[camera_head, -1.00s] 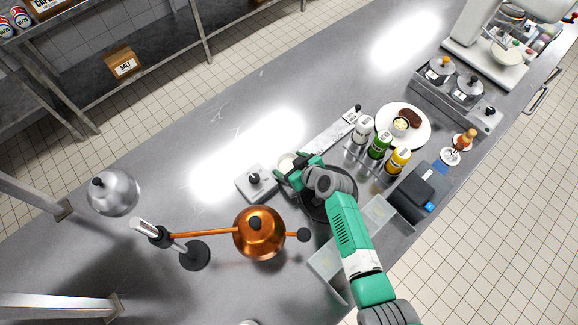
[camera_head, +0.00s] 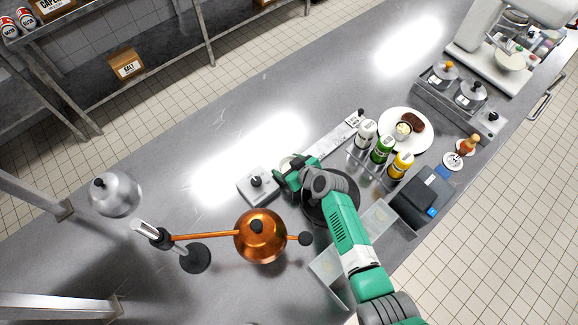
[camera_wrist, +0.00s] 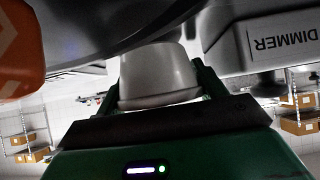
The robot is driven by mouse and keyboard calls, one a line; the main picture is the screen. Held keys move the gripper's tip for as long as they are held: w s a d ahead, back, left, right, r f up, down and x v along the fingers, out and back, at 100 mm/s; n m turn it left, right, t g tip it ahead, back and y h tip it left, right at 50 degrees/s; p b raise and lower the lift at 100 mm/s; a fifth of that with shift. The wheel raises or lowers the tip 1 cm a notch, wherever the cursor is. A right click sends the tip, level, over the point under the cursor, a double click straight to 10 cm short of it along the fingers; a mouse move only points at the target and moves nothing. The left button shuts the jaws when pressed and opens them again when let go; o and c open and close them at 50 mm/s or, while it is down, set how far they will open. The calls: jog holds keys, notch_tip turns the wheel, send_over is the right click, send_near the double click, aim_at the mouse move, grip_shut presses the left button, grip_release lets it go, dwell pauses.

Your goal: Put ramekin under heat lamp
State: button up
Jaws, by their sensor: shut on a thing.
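A whitish ramekin (camera_wrist: 158,75) sits between the two green fingers of my gripper (camera_wrist: 158,88) in the wrist view. The fingers are shut on it. In the head view my gripper (camera_head: 290,170) is over the counter, right beside the dimmer box, and mostly hides the ramekin. The copper heat lamp shade (camera_head: 260,236) hangs to the lower left of my gripper, on an arm from a post with a round black base (camera_head: 195,258). I cannot tell how high the ramekin is above the counter.
The dimmer box (camera_head: 258,186) with a black knob is close to my gripper; it also shows in the wrist view (camera_wrist: 270,42). A dark pan (camera_head: 330,212) lies under my arm. Bottles (camera_head: 382,150) and a plate (camera_head: 418,146) stand right.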

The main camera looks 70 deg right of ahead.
notch_tip(320, 180, up, 10)
jog(key=p, duration=0.1)
jog(key=shift+f, duration=0.25)
dwell(0.4)
dwell(0.5)
